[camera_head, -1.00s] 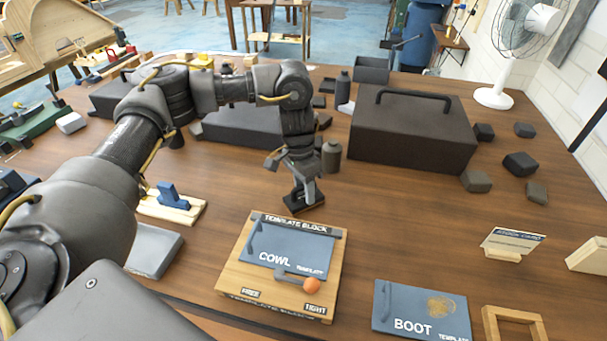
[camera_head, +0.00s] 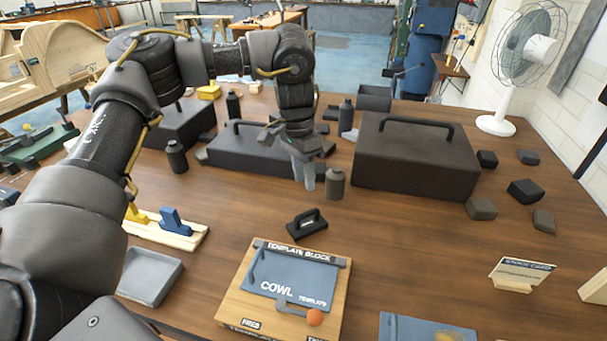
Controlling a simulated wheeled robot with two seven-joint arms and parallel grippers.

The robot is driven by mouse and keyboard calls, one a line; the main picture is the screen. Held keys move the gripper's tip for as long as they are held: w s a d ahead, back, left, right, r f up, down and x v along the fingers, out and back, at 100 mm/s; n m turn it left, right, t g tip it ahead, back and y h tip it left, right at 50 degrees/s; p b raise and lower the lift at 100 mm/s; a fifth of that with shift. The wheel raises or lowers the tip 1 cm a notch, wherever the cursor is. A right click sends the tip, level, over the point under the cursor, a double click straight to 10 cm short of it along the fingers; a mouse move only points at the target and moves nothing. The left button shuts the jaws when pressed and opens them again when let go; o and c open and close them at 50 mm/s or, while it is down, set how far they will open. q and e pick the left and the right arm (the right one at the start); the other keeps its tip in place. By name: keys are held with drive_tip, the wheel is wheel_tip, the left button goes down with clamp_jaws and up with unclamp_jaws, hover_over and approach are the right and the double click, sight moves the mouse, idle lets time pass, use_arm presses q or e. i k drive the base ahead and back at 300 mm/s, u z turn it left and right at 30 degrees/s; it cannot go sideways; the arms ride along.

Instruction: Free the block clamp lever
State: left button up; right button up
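The template block (camera_head: 236,301) is a wooden board lying near the front edge of the picture. A blue-grey COWL template (camera_head: 292,273) lies on it. The clamp lever (camera_head: 291,309) is a short grey bar with an orange ball knob (camera_head: 314,317), at the block's front. The knob sits toward the right; the left label appears to read FREE and the right label is cut off. My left gripper (camera_head: 304,176) points down, empty and open, above the table behind the block. A small black handled piece (camera_head: 306,224) stands between them, apart from the gripper. My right gripper is out of view.
A large dark case (camera_head: 415,160) stands right of my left gripper, with a dark bottle (camera_head: 335,184) between. A long dark case (camera_head: 245,152) is behind. A grey tray (camera_head: 150,276) lies left of the block.

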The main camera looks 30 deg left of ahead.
sight(314, 317)
drive_tip(key=k, duration=1.5)
